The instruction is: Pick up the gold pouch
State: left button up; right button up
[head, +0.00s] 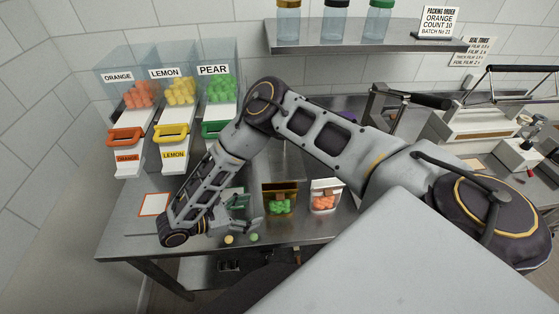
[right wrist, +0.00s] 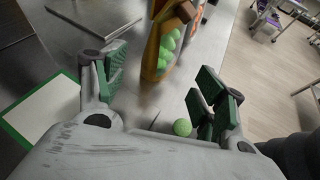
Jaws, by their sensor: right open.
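The gold pouch (head: 280,200) stands upright on the steel table, with green gummies showing in its front window. My right gripper (head: 246,209) is open and empty, just left of the pouch and apart from it. In the right wrist view the gold pouch (right wrist: 152,62) is ahead, between the lines of the two spread fingers of my right gripper (right wrist: 160,88). Its upper part is cut off by the frame's top edge. My left gripper is not in view.
A white pouch (head: 326,196) with orange gummies stands right of the gold one. A yellow gummy (head: 229,239) and a green gummy (head: 254,238) lie near the table's front edge. A bordered card (head: 154,204) lies at left. Candy dispensers (head: 174,140) stand behind.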

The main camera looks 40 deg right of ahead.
aim_at(267, 207)
jog(key=shift+x, duration=1.55)
jog(key=shift+p+x, duration=0.7)
jog(key=shift+x, duration=1.9)
jog(key=shift+s+r, duration=0.1)
jog(key=c, duration=1.2)
